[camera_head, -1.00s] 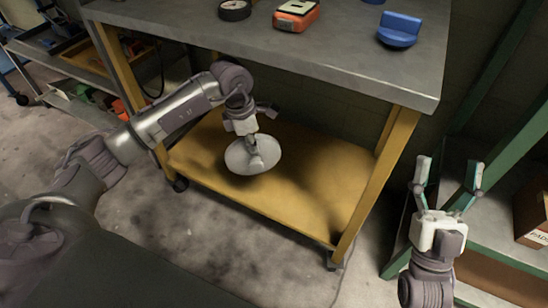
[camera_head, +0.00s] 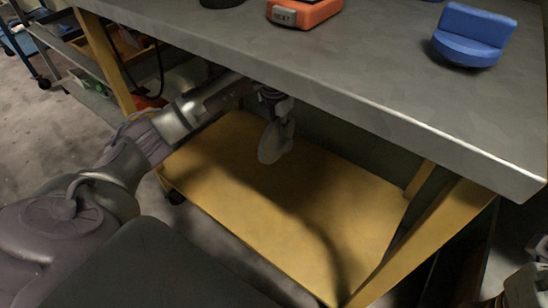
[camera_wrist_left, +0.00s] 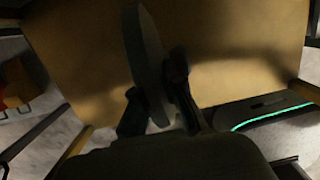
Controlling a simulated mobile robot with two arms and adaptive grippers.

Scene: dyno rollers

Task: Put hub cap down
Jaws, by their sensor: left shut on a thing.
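The hub cap (camera_head: 276,142) is a pale grey disc, seen tilted nearly edge-on under the workbench top. My left gripper (camera_head: 277,108) is shut on it and holds it above the yellow lower shelf (camera_head: 250,205). In the left wrist view the hub cap (camera_wrist_left: 147,48) stands between the two dark fingers of the left gripper (camera_wrist_left: 158,98), with the shelf (camera_wrist_left: 230,45) behind it. A gap to the shelf seems to show, but its size is hard to judge. Only a piece of my right arm shows at the bottom right corner; its fingers cannot be made out.
The grey bench top (camera_head: 330,75) overhangs my left gripper. An orange device (camera_head: 305,12) and a blue object (camera_head: 473,38) lie on it. A yellow leg (camera_head: 425,240) bounds the shelf on the right. The shelf's surface is bare, with shadows.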

